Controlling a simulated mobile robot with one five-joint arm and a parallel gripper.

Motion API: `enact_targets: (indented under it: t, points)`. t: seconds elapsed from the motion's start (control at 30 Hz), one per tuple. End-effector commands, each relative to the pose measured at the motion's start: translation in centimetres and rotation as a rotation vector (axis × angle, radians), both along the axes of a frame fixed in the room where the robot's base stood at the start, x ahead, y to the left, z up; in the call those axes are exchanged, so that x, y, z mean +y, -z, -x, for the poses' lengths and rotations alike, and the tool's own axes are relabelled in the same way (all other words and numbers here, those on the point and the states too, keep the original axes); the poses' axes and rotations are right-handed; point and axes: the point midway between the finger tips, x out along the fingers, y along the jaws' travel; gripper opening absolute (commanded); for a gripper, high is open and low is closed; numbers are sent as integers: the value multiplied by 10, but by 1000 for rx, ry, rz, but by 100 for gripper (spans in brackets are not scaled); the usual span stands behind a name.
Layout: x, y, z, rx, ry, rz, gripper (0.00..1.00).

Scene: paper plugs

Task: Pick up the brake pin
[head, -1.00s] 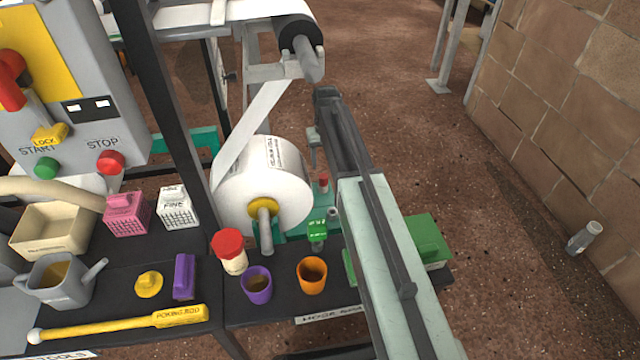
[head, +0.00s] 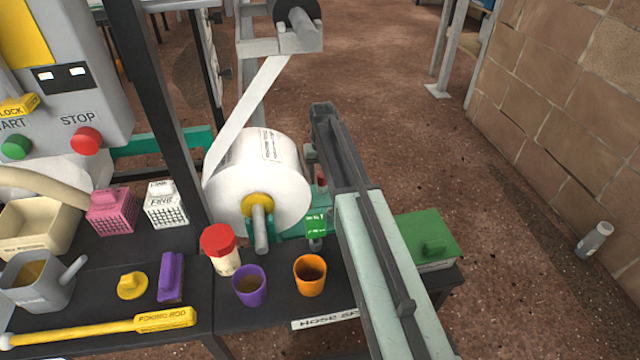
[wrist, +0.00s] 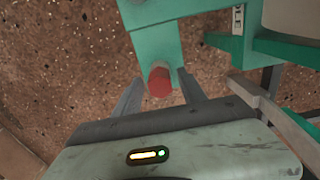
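A red-topped pin, which looks like the brake pin (wrist: 160,82), stands at the end of a green bracket (wrist: 154,40) in the wrist view. Its red top also shows small in the head view (head: 321,181), beside the paper roll and close to my arm. My gripper (wrist: 160,88) is open, with one dark finger on each side of the red top. I cannot tell whether either finger touches it. The pin's lower part is hidden in both views.
The large white paper roll (head: 262,180) hangs just left of my arm. An orange cup (head: 310,275), a purple cup (head: 249,287) and a red-lidded jar (head: 221,250) stand on the dark bench. A green-lidded box (head: 425,240) is right of my arm. Open floor lies beyond.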

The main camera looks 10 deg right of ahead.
Motion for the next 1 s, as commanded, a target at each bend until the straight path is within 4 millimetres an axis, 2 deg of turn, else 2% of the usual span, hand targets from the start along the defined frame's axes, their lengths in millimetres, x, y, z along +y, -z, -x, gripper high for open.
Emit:
enact_targets:
  t: [0.03, 0.13, 0.17, 0.43, 0.57, 0.67, 1.0]
  points:
    - [0, 0, 0, 0, 0, 0, 32]
    - [0, 0, 0, 0, 0, 0, 4]
    - [0, 0, 0, 0, 0, 0, 0]
    - [1, -1, 0, 0, -1, 0, 0]
    - [1, -11, 0, 0, -1, 0, 0]
    - [1, -26, 0, 0, -1, 0, 0]
    - [1, -95, 0, 0, -2, 0, 0]
